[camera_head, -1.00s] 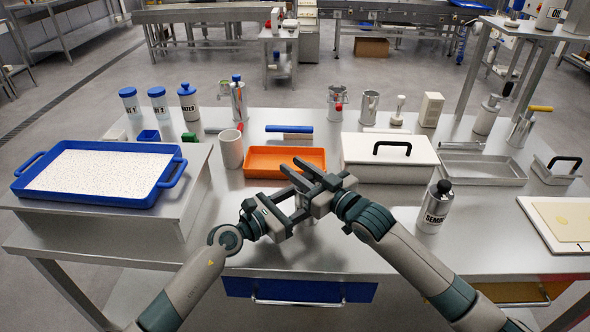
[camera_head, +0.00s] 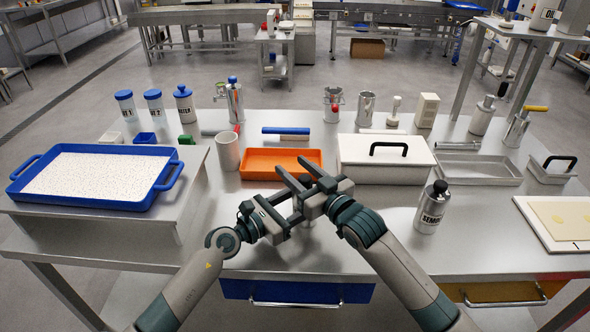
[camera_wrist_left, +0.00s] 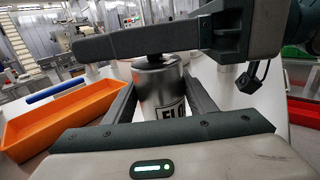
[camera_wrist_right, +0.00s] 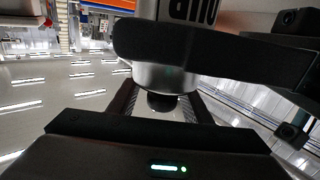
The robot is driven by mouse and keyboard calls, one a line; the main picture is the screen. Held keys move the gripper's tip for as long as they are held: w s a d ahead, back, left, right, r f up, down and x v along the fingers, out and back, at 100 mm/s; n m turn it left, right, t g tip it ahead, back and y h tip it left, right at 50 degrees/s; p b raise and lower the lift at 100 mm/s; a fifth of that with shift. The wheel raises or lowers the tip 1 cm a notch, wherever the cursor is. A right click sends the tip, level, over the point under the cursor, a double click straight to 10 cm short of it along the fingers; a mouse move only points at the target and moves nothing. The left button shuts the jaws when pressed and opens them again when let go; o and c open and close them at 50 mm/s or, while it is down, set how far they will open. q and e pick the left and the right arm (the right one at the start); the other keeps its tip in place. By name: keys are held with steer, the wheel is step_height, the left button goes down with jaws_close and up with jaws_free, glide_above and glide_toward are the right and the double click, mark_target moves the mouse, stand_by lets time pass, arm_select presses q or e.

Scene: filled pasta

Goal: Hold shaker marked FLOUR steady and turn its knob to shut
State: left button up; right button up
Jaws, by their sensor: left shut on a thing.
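The shaker marked FLOUR (camera_wrist_left: 160,88) is a silver cylinder. It stands upright between the fingers of my left gripper (camera_wrist_left: 163,100), which is shut on its body. Its dark knob shows at the top, and in the upside-down right wrist view the knob (camera_wrist_right: 163,101) lies between the fingers of my right gripper (camera_wrist_right: 160,105). Gaps show on both sides of the knob, so the right gripper looks open around it. In the head view my left gripper (camera_head: 297,208) and right gripper (camera_head: 293,172) cross close together and hide most of the shaker.
An orange tray (camera_head: 247,172) lies just behind the grippers. A white lidded box (camera_head: 350,175) and the SEMOLA shaker (camera_head: 431,213) stand to the right. A white cup (camera_head: 228,152) and a blue tray (camera_head: 165,184) are to the left.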

arm_select(q)
steer(key=shift+f, duration=0.15)
steer(key=shift+a, duration=0.1)
arm_select(e)
steer(key=v, duration=1.2)
arm_select(q)
steer(key=o, duration=1.4)
steer(key=shift+w, duration=0.1)
steer(key=shift+c, duration=0.2)
steer(key=shift+a, duration=0.1)
steer(key=v, duration=1.2)
arm_select(e)
steer(key=shift+d, duration=0.1)
